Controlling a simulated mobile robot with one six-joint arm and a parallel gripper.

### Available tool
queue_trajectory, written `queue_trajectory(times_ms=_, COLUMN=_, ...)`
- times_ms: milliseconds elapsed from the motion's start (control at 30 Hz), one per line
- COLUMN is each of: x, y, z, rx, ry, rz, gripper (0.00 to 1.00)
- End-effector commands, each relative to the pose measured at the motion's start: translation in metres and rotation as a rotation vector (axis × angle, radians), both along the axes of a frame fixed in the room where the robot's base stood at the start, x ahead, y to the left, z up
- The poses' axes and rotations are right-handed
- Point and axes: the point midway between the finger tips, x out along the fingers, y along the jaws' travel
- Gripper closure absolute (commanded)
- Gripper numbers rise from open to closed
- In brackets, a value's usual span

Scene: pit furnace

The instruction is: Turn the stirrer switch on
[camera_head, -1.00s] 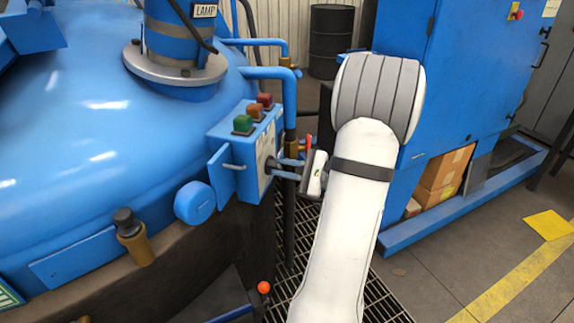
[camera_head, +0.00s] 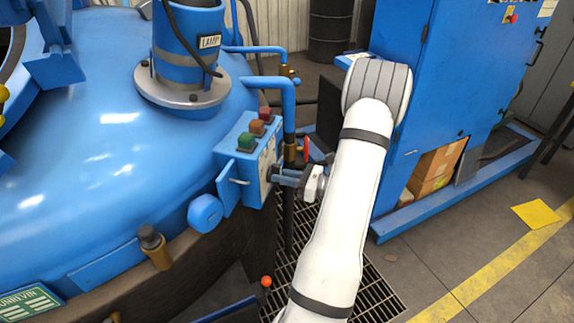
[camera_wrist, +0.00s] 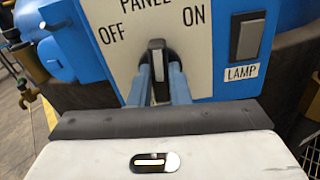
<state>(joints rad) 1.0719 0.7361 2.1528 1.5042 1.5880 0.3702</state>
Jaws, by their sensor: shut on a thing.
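The switch (camera_wrist: 157,50) is a dark rotary knob with a pale bar, on a white plate between the words OFF and ON, in the wrist view. The bar stands nearly upright in that view. The word PANEL above is cut off at the top. My gripper (camera_wrist: 160,80) has its two blue fingers shut on the knob, one on each side. In the head view my gripper (camera_head: 279,177) reaches the right face of the blue control box (camera_head: 232,160), and the knob itself is hidden there.
A lamp switch (camera_wrist: 247,39) sits right of the knob. Green, orange and red buttons (camera_head: 257,127) top the box. A red-handled valve (camera_head: 305,150) and pipes stand close behind my gripper. The blue furnace lid (camera_head: 100,150) fills the left; a blue cabinet (camera_head: 440,90) stands right.

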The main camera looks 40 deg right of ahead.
Motion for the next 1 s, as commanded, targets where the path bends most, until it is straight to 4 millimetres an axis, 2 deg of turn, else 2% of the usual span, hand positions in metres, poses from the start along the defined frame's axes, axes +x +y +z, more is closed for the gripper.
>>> queue_trajectory(times_ms=33, x=0.0006, y=0.0018, z=0.0077, rx=0.040, ry=0.021, rz=0.007, gripper=1.00)
queue_trajectory(times_ms=500, x=0.0015, y=0.0004, z=0.0052, rx=0.388, ry=0.244, rz=0.007, gripper=1.00)
queue_trajectory(times_ms=1000, x=0.0019, y=-0.0005, z=0.0017, rx=0.564, ry=0.358, rz=0.007, gripper=1.00)
